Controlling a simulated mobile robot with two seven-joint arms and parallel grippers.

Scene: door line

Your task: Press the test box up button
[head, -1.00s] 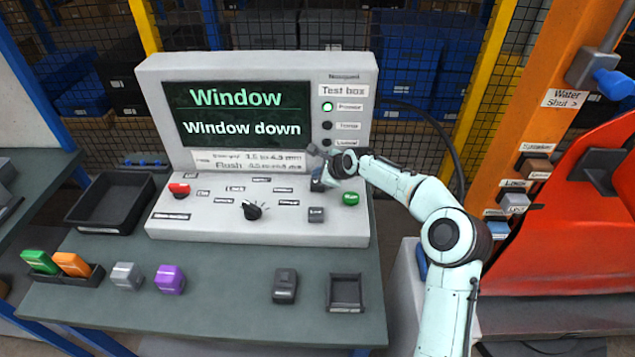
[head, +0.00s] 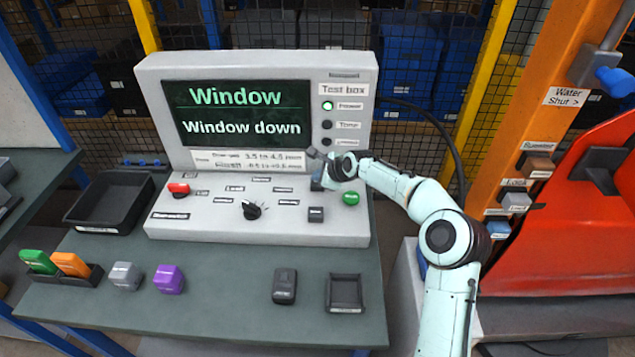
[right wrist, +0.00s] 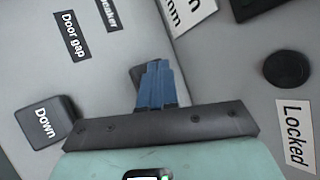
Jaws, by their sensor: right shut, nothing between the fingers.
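The test box (head: 290,225) stands on the bench with a sloped control panel and a screen reading "Window" and "Window down". My right gripper (head: 318,182) is over the right part of the panel, above the Down button (head: 315,214) in the picture. In the right wrist view, its blue fingers (right wrist: 155,85) are shut and empty. A dark button (right wrist: 137,75), probably the up button, shows beside and behind the fingertips, mostly hidden by them. I cannot tell whether they touch it. The Down button (right wrist: 47,120) is clear to the left. My left gripper is not in view.
A green button (head: 351,198), a black knob (head: 251,210) and a red switch (head: 179,189) are on the panel. The upright screen housing (head: 345,160) rises close behind the gripper. Coloured blocks, a dark device (head: 284,286) and a small tray (head: 345,308) lie in front.

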